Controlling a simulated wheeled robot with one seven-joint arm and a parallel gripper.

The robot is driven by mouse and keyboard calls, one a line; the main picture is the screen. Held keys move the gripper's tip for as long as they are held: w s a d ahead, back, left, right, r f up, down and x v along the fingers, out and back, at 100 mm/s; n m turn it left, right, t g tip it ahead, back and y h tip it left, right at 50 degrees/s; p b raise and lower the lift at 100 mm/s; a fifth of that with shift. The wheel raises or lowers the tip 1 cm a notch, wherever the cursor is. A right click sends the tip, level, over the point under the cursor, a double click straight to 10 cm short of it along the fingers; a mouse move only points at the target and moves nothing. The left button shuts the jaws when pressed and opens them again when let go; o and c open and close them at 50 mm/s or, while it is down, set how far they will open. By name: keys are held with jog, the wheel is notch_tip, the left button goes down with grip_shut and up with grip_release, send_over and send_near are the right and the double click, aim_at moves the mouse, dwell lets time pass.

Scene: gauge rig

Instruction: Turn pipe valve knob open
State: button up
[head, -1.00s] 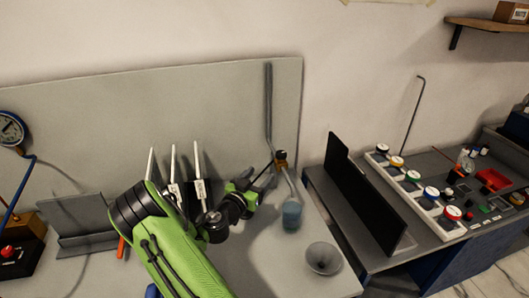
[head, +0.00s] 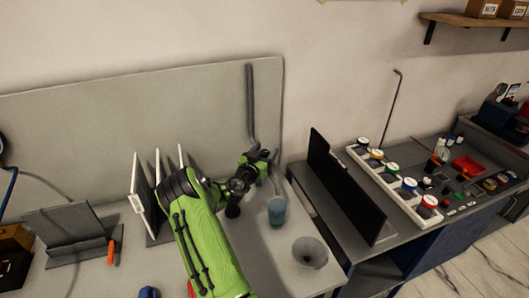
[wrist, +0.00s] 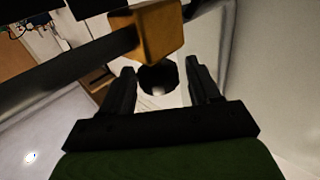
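The grey pipe (head: 250,105) runs down the front of the grey back panel in the head view. In the wrist view an orange-brown valve block (wrist: 158,30) sits on a dark pipe. A round dark knob (wrist: 160,78) lies below the block, between my fingers. My gripper (wrist: 163,85) is open, one finger on each side of the knob, with gaps still visible. In the head view my gripper (head: 262,160) is at the pipe and hides the valve. Whether the knob is turned cannot be told.
Below the pipe stand a blue-grey cup (head: 277,212) and a grey funnel (head: 309,252). White panels in a rack (head: 145,195) stand left of my arm. A black upright board (head: 345,190) and a side table with coloured jars are to the right.

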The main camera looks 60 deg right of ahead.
jog(key=c, duration=0.8)
jog(key=shift+c, duration=0.2)
jog(key=shift+n+t+b, duration=0.35)
jog(key=shift+n+t, duration=0.05)
jog(key=shift+t, duration=0.2)
jog(key=shift+n+t, duration=0.7)
jog(key=shift+t, duration=0.4)
jog(key=shift+s+r+n+t+y+p, duration=0.15)
jog(key=shift+n+t+y+p, duration=0.45)
jog(key=shift+t, duration=0.5)
jog(key=n+t+p, duration=0.1)
jog(key=p, duration=0.1)
jog(key=n+t+y+p, duration=0.1)
jog(key=t+p, duration=0.1)
jog(key=p, duration=0.1)
jog(key=shift+r+n+t+p, duration=0.15)
jog(key=shift+n+t+p, duration=0.15)
jog(key=shift+n+p, duration=0.1)
jog(key=n+t+y+p, duration=0.1)
jog(key=p, duration=0.2)
jog(key=shift+t, duration=0.3)
jog(key=shift+w+f+y, duration=0.2)
jog(key=shift+f+y, duration=0.1)
